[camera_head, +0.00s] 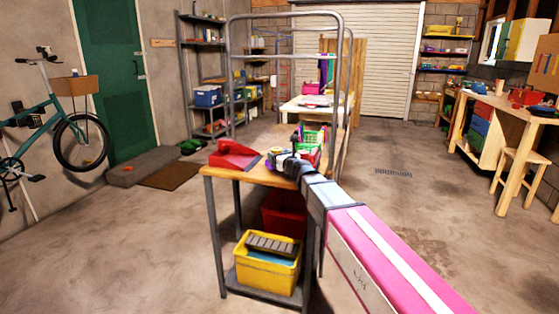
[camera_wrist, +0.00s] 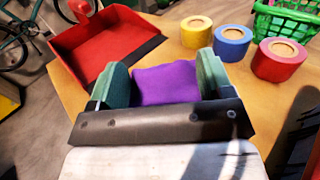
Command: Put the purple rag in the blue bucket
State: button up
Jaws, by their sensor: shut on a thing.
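The purple rag (camera_wrist: 166,84) is between the two green-padded fingers of my gripper (camera_wrist: 162,72) in the wrist view. My gripper is shut on it, over the wooden worktop (camera_wrist: 190,125). I cannot tell whether the rag still touches the wood. In the head view my gripper (camera_head: 283,162) is over the small workbench, and the rag is mostly hidden there. I cannot pick out a blue bucket for sure in either view; a blue container (camera_head: 208,96) stands on the far shelf.
A red dustpan (camera_wrist: 100,45) lies left of my gripper. Yellow (camera_wrist: 196,31), blue (camera_wrist: 231,42) and red (camera_wrist: 277,59) tape rolls and a green basket (camera_wrist: 288,18) stand beyond and right. A yellow bin (camera_head: 265,268) is on the lower shelf. Open floor lies left.

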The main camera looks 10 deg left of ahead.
jog(key=shift+f, duration=0.7)
jog(key=o, duration=0.6)
jog(key=shift+f, duration=0.1)
jog(key=shift+o, duration=0.2)
